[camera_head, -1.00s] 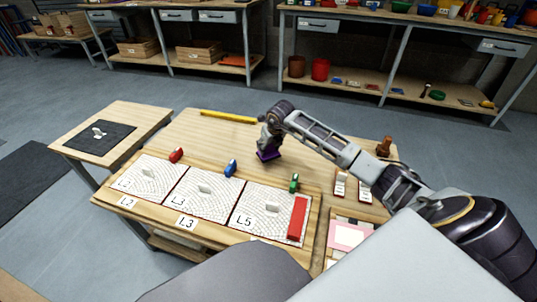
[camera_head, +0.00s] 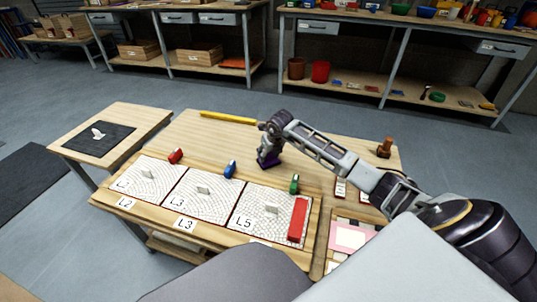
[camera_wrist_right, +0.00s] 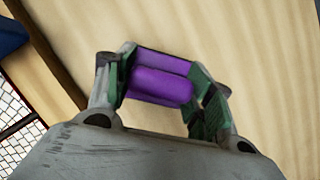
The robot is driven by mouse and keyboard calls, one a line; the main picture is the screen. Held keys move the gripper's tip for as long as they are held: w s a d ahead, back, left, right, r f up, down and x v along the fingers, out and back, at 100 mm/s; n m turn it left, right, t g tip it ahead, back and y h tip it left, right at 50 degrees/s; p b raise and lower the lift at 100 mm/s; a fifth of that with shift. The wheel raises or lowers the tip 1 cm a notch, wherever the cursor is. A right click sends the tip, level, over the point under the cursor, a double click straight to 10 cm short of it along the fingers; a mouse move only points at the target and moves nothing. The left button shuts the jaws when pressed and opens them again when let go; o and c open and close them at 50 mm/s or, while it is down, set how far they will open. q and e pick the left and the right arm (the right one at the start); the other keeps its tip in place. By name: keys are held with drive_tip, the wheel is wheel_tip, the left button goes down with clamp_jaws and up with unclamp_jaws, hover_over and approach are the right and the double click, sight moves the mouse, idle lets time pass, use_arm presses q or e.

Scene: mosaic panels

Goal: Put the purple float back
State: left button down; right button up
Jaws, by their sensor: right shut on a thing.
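The purple float (camera_head: 267,161) is in my right gripper (camera_head: 268,150), at the back middle of the table in the head view. In the right wrist view the float (camera_wrist_right: 162,86) lies between both fingers (camera_wrist_right: 165,90), and the gripper is shut on it. Bare wood shows behind it. I cannot tell whether its underside touches the table. My left gripper is not in view.
Three mosaic panels (camera_head: 203,194) line the table front, with red (camera_head: 176,156), blue (camera_head: 230,168) and green (camera_head: 295,183) pieces behind them. A red bar (camera_head: 298,218) lies on the right panel. A yellow level (camera_head: 230,117) lies at the back edge. A brown stamp-like object (camera_head: 385,147) stands right.

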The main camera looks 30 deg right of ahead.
drive_tip(key=shift+f, duration=0.1)
drive_tip(key=o, duration=0.9)
drive_tip(key=shift+s+r, duration=0.1)
drive_tip(key=shift+r, duration=0.4)
use_arm(q)
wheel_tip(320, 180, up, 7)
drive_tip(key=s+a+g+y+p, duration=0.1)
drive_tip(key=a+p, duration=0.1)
drive_tip(key=p, duration=0.1)
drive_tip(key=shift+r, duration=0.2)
use_arm(e)
drive_tip(key=shift+v, duration=5.65)
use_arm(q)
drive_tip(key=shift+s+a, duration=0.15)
use_arm(e)
drive_tip(key=shift+s+f, duration=0.1)
